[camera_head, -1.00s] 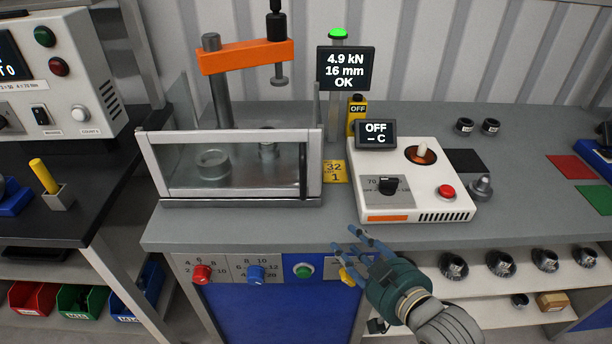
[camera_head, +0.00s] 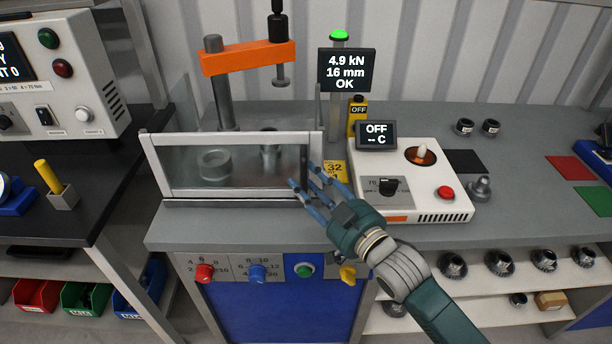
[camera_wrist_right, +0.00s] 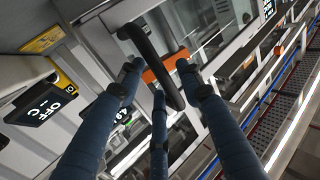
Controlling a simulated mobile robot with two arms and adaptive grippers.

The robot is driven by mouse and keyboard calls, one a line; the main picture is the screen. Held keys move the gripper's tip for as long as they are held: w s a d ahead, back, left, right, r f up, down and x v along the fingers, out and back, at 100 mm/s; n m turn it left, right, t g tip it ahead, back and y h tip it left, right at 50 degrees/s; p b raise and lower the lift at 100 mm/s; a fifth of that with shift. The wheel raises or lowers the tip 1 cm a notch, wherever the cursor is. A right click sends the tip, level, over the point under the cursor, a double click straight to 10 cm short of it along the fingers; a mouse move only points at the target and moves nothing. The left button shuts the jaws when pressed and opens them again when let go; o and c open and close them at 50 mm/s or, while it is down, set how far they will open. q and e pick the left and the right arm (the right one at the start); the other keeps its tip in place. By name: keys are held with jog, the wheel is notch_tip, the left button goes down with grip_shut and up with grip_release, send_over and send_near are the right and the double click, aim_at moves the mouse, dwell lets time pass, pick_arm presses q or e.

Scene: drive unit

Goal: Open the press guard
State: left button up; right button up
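The press guard (camera_head: 236,182) is a clear panel in a pale frame across the front of the press. It stands upright and looks closed. Its dark upright handle shows at its right edge in the head view and as a black bar (camera_wrist_right: 152,62) in the right wrist view. My right gripper (camera_head: 310,183) has its blue fingers spread at the handle. In the wrist view the fingertips (camera_wrist_right: 158,80) lie on either side of the bar, and I cannot tell whether they touch it. Behind the guard is a grey ring part (camera_head: 214,165). My left gripper is not in view.
The orange press arm (camera_head: 248,57) rises behind the guard. A white heater unit (camera_head: 420,205) stands right of the gripper. Red (camera_head: 204,272), blue and green controls and a yellow knob (camera_head: 348,274) line the bench front below.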

jog(key=shift+w+a, duration=0.4)
jog(key=shift+w, duration=0.15)
grip_shut()
